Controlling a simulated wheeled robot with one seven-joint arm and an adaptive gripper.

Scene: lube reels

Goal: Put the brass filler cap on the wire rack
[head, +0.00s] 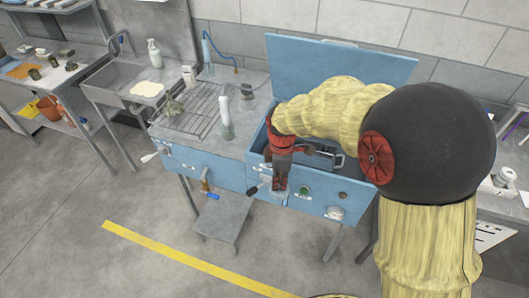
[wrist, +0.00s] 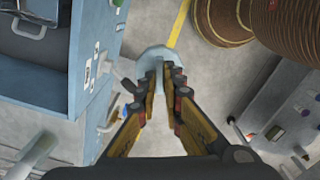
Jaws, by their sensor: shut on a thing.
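The wire rack (head: 200,118) lies on the worktop left of the open blue box, with a greenish-grey object (head: 173,106) on its left part. My gripper (head: 281,185) points down in front of the box's blue front panel, right of and away from the rack. I cannot pick out the brass filler cap for certain in either view.
A raised blue lid (head: 335,62) stands behind my arm. A clear upright cylinder (head: 226,118) and a dark round piece (head: 247,91) stand right of the rack. Knobs and handles, such as a white knob (head: 335,213), stick out of the front panel. A low grey step (head: 222,215) stands below.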

